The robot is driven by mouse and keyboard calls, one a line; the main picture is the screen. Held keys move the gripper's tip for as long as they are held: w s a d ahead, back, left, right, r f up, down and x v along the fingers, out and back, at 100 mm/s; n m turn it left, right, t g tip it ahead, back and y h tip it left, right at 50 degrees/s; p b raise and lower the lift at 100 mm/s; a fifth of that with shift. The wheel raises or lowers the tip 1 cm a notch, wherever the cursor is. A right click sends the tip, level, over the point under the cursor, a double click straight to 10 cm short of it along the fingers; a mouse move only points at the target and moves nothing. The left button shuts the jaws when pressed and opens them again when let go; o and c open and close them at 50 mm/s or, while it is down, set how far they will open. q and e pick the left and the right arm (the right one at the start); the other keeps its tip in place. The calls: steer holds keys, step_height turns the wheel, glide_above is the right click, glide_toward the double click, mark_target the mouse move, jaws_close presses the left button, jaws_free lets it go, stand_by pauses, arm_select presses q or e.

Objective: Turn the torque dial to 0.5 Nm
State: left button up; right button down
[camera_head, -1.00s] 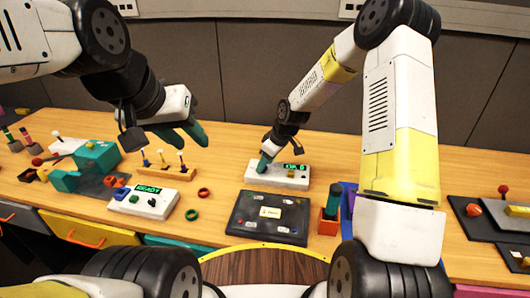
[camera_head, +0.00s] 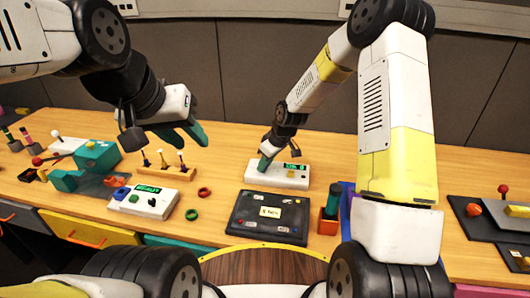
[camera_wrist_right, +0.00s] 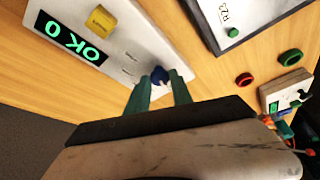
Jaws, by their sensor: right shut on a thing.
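A white panel (camera_head: 298,183) with a green-lit display (camera_head: 294,167) stands on the table. In the right wrist view the display (camera_wrist_right: 72,38) shows green characters that look like "OK 0", possibly cut off. A dark blue dial (camera_wrist_right: 159,75) with a light pointer mark sits on this panel, with small labels beside it that I cannot read. My right gripper (camera_head: 265,164) is at the panel's left end, its teal fingers (camera_wrist_right: 160,86) shut on the blue dial from both sides. My left gripper (camera_head: 188,135) is open and empty above the table, away from the panel.
A yellow knob (camera_wrist_right: 100,20) is on the same panel. A dark tray (camera_head: 248,225) with a card lies in front of it. Another white box (camera_head: 148,205) with a green display stands left, near red (camera_head: 204,192) and green (camera_head: 191,214) rings.

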steer(key=m, duration=0.1)
steer(key=m+h, duration=0.1)
steer(key=m, duration=0.1)
steer(key=shift+s+a+m+t, duration=0.2)
steer(key=shift+m+t, duration=0.1)
steer(key=shift+t, duration=0.1)
steer(key=shift+w+m+t+h, duration=0.1)
steer(key=shift+m+t+h, duration=0.35)
steer(key=shift+m, duration=1.05)
steer(key=c, duration=1.1)
jaws_free()
steer(key=shift+c, duration=0.2)
steer(key=shift+r, duration=0.1)
steer(key=a+v, duration=0.1)
steer(key=v, duration=0.6)
steer(key=shift+d+r, duration=0.3)
steer(key=shift+d, duration=0.2)
